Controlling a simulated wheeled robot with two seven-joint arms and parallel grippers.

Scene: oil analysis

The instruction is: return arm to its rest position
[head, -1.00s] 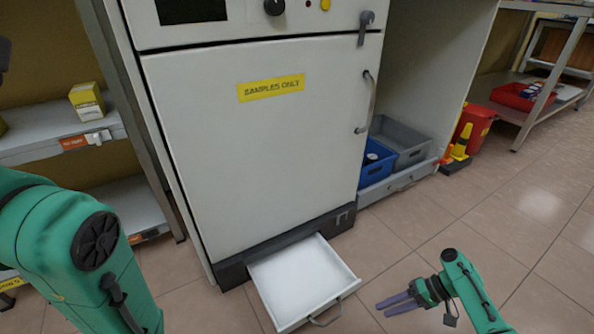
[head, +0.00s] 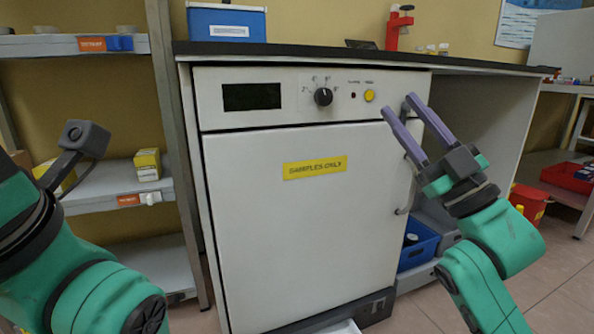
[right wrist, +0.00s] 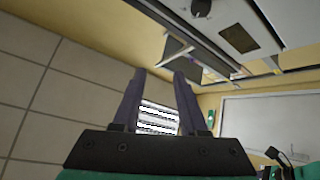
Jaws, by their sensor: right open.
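My right gripper (head: 404,119) is raised in front of the right side of the white oven (head: 297,225), at the height of its control panel. Its two purple fingers are apart with nothing between them, and they also show empty in the right wrist view (right wrist: 160,88). The fingers overlap the oven's door edge in the picture; I cannot tell whether they touch it. My left arm (head: 75,285) comes in at the lower left, but its gripper fingers are not visible.
The oven door with the yellow label (head: 315,168) is shut. A metal shelf (head: 110,190) stands left. A blue crate (head: 418,246) sits right of the oven. A black worktop (head: 300,54) runs above.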

